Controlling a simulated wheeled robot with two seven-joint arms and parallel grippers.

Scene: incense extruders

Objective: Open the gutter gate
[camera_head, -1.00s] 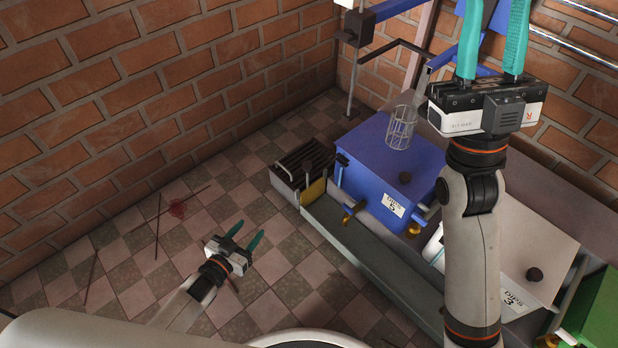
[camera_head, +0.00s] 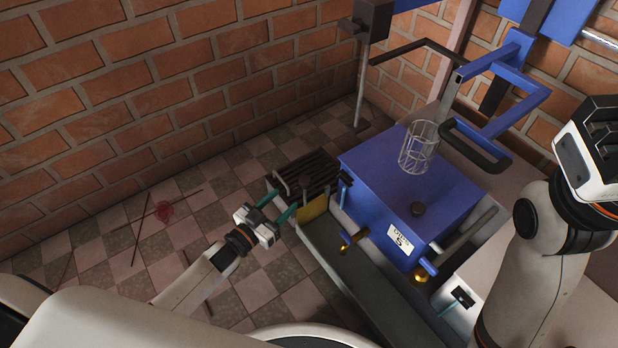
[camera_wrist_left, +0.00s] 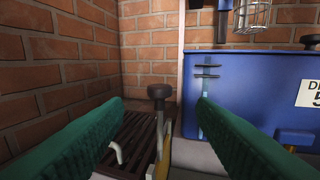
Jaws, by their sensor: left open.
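The gutter gate is a small yellow plate (camera_head: 313,207) across the end of the grey gutter, beside a dark slatted grate. A stem with a dark round knob (camera_head: 305,181) rises by it. In the left wrist view the knob (camera_wrist_left: 160,91) stands upright between my fingers, farther ahead, with the yellow plate's edge (camera_wrist_left: 163,158) low below it. My left gripper (camera_head: 287,200) is open and empty, its fingertips just left of the gate and knob; I see no contact. My right gripper's housing (camera_head: 592,150) shows at the right edge; its fingers are not visible.
A blue box (camera_head: 385,190) labelled 5, with a wire basket (camera_head: 418,147) above it, stands right of the gate. The slatted grate (camera_head: 310,168) lies behind the gate. Brick walls close the back and left; the tiled floor at left holds thin sticks (camera_head: 143,228).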

